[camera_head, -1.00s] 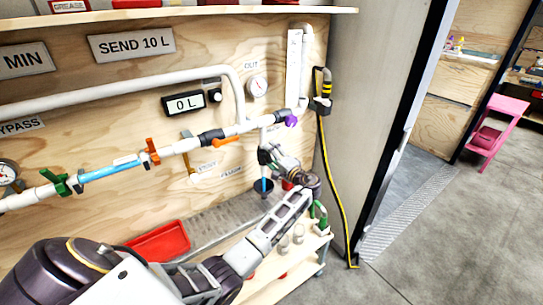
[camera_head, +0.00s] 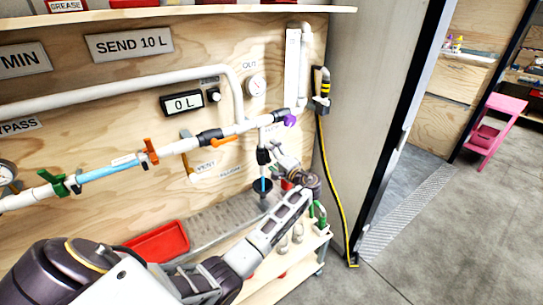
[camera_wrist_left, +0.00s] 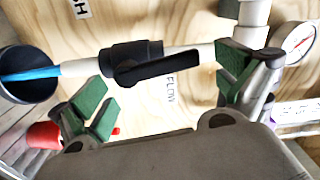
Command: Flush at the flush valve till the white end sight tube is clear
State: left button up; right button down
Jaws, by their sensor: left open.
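The flush valve, a black body on a white down-pipe, shows in the head view (camera_head: 263,156). In the left wrist view its black lever (camera_wrist_left: 160,72) lies nearly along the pipe. Below it, a blue stream or tube (camera_wrist_left: 30,74) runs into a black cup (camera_wrist_left: 22,92). My left gripper (camera_head: 279,156) is just right of the valve. In the wrist view its green-padded fingers (camera_wrist_left: 166,89) are wide apart and empty, with the lever showing between them. I cannot tell which pipe section is the white end sight tube.
Orange-handled valves (camera_head: 150,151) and a blue tube section (camera_head: 100,172) lie along the pipe to the left. A purple knob (camera_head: 290,120) is close above my gripper. A display (camera_head: 183,103) reads 0 L. A red tray (camera_head: 157,241) lies below; open floor is at right.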

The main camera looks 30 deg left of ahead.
pick_arm(q)
jog(key=v, duration=1.1)
jog(key=shift+d, duration=0.25)
jog(key=shift+s+f, duration=0.15)
